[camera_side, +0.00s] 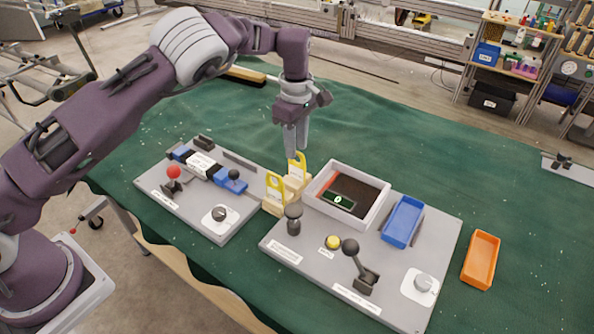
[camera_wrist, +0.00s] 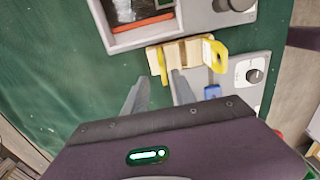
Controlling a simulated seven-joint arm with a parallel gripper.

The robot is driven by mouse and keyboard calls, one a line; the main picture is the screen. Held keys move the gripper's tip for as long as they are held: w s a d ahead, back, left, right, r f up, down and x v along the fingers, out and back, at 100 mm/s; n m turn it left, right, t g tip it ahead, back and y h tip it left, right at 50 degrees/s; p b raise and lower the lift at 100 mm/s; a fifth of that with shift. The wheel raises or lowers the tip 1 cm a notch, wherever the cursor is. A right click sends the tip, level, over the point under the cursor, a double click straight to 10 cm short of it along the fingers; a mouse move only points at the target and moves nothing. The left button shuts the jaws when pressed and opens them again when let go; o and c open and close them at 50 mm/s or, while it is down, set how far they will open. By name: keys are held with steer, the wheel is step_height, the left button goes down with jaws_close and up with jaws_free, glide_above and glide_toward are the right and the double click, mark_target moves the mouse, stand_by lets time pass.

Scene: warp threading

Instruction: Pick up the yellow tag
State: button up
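Two yellow tags with round holes stand upright in a light wooden block (camera_side: 292,194) between two grey panels. The far tag (camera_side: 297,167) and the near tag (camera_side: 276,190) both show in the side view. In the wrist view, one tag (camera_wrist: 215,54) is at the block's right end and the other (camera_wrist: 161,65) is seen nearly edge-on at its left. My gripper (camera_side: 296,150) points down just above the far tag. In the wrist view my gripper (camera_wrist: 157,78) has its fingers apart, with the left tag just beyond the gap. I see nothing held.
A white-walled tray (camera_side: 318,208) stands right of the block. A blue bin (camera_side: 403,222) and an orange bin (camera_side: 481,260) lie farther right. The panels carry a black-knobbed lever (camera_side: 358,262) and a red-knobbed lever (camera_side: 173,174).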

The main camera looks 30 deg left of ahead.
mark_target(293, 165)
steer(key=f, duration=0.7)
steer(key=shift+s+a, duration=0.3)
jaws_close()
